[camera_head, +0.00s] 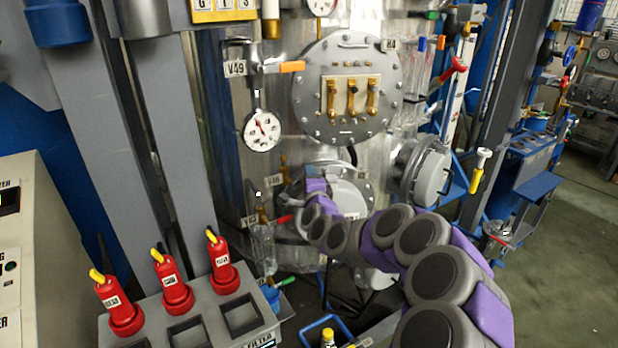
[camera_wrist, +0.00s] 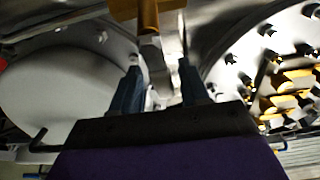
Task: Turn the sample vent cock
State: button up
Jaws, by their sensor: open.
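My gripper (camera_wrist: 158,72) is open in the wrist view, with its two dark fingers apart. A brass or orange cock part (camera_wrist: 148,14) shows just beyond the fingertips at the top, with a pale metal piece below it, between the fingers. I cannot tell whether the fingers touch it. In the head view my arm reaches to the vessel front, and its purple wrist (camera_head: 316,186) hides the fingertips. Small brass cocks (camera_head: 283,168) show left of the wrist. No label I can read names the sample vent cock, so I cannot tell which it is.
The steel vessel carries a round flange with brass levers (camera_head: 351,98), a gauge (camera_head: 262,130) and an orange-handled valve tagged V49 (camera_head: 291,67). A red lever (camera_head: 285,218) and glassware (camera_head: 262,245) sit below. Open floor (camera_head: 560,270) lies right.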

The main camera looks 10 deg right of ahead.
jog(key=s+a+b, duration=0.1)
jog(key=s+b, duration=0.7)
jog(key=s, duration=0.8)
jog(key=shift+a, duration=0.15)
dwell(0.6)
